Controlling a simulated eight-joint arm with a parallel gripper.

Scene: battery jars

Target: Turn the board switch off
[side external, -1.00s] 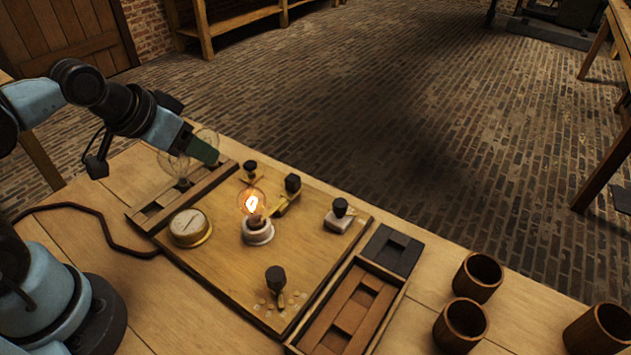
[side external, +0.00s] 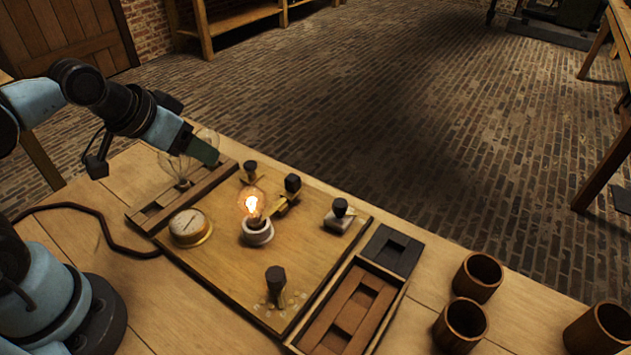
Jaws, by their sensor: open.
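The wooden board (side external: 225,268) lies on the bench with a lit bulb (side external: 252,206) in a white socket near its middle. Several black-knobbed fittings stand on it: one with a brass arm (side external: 290,190), one on a pale base (side external: 338,214), a small one at the back (side external: 250,170) and one at the front among small contacts (side external: 275,283). I cannot tell for sure which is the board switch. A round dial gauge (side external: 189,227) sits at the left. My gripper (side external: 206,152) is open above the board's back-left side, apart from every knob.
A rack (side external: 150,213) with clear glass bulbs (side external: 178,165) lies along the board's left edge, under my gripper. A wooden tray (side external: 345,308), a dark block (side external: 390,250) and wooden cups (side external: 478,277) stand to the right. A dark cable (side external: 105,235) runs across the left bench.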

